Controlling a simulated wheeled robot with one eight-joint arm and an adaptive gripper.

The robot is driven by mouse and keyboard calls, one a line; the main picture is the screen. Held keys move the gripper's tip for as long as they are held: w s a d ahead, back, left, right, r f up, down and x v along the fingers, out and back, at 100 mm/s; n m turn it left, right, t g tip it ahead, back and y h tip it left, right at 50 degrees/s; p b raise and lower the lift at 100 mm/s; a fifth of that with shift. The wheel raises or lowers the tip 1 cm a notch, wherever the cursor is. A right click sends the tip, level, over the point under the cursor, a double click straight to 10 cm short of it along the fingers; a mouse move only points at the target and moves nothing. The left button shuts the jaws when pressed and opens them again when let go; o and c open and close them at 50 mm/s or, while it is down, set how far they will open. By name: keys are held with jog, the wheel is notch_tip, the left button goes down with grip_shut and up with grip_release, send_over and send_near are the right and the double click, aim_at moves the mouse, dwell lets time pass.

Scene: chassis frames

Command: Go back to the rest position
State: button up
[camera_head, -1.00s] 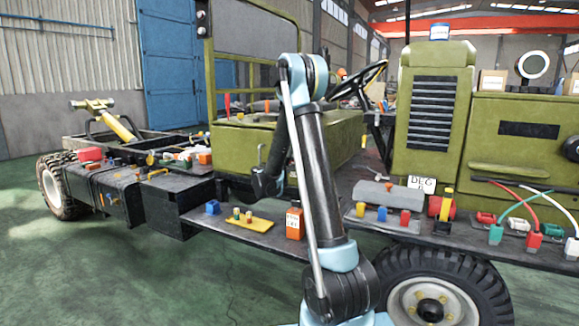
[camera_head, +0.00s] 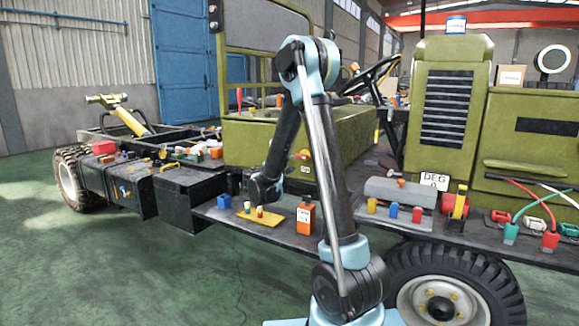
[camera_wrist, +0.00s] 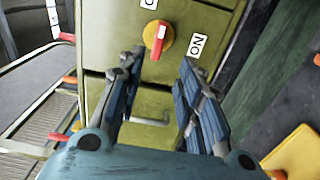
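My gripper shows in the wrist view (camera_wrist: 158,65) with its two blue fingers spread apart and nothing between them. The fingers point at an olive box front (camera_wrist: 110,20). Just beyond the fingertips is a rotary switch (camera_wrist: 156,36) with a yellow base and a red handle, roughly upright in that view. A white label (camera_wrist: 197,46) lies to its right. I cannot tell whether a finger touches the box. In the head view my arm is folded, elbow high and wrist low in front of the olive box (camera_head: 342,140); the fingers cannot be made out there.
A dark shelf (camera_head: 240,224) below my wrist carries a yellow plate (camera_head: 275,219) with small pegs and an orange box (camera_head: 305,216). A steering wheel (camera_head: 371,75) is behind my elbow. A wheel (camera_head: 455,285) stands at right. Green floor (camera_head: 110,270) is clear at front left.

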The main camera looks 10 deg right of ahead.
jog(key=s+d+f+m+g+y, duration=0.1)
jog(key=s+d+m+g, duration=0.25)
jog(key=s+d, duration=0.55)
jog(key=s+d+f+m+g+y, duration=0.25)
jog(key=s+d+g, duration=0.3)
jog(key=s, duration=0.65)
jog(key=s+a+f+m+g+y, duration=0.1)
jog(key=s+a+f+y, duration=0.1)
jog(key=s, duration=0.6)
jog(key=s+a+f+m+g+y, duration=0.1)
jog(key=s+f, duration=0.3)
jog(key=s, duration=0.5)
jog(key=s+a+f+m+g+y, duration=0.1)
jog(key=s+a+f+m+y, duration=0.1)
jog(key=s, duration=0.7)
jog(key=shift+a+f+m+y, duration=0.4)
jog(key=shift+a+f+y, duration=0.35)
jog(key=shift+f+y, duration=0.25)
jog(key=shift+s, duration=0.1)
